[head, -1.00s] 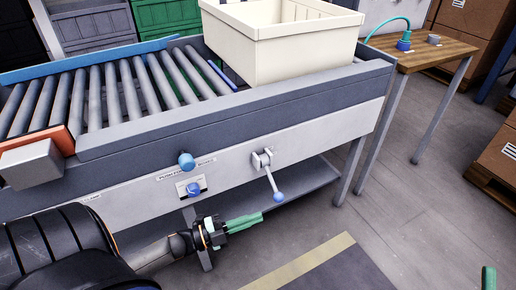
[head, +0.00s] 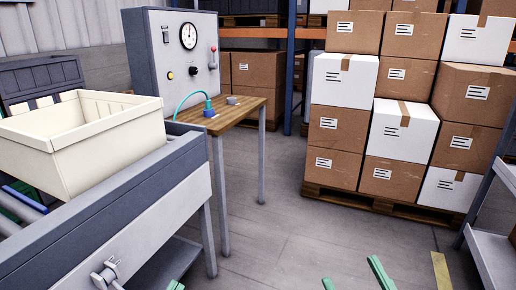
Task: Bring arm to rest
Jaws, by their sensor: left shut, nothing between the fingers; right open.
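My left gripper (head: 176,286) shows only as a small green fingertip at the bottom edge, just right of the lever mount on the conveyor front. It is shut and empty; most of it and its arm are outside the picture. My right gripper (head: 355,280) shows as two green fingers at the bottom edge, spread apart with bare floor between them. It is open and empty; its arm is out of view. Both grippers appear clear of the furniture.
The conveyor (head: 120,222) with a cream bin (head: 110,150) stands at left. A wooden table (head: 238,108) holds a blue fitting (head: 209,111) with a teal hose. A gauge panel (head: 165,45) stands behind. Stacked boxes (head: 335,130) and a grey shelf (head: 492,240) are at right. Mid floor is clear.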

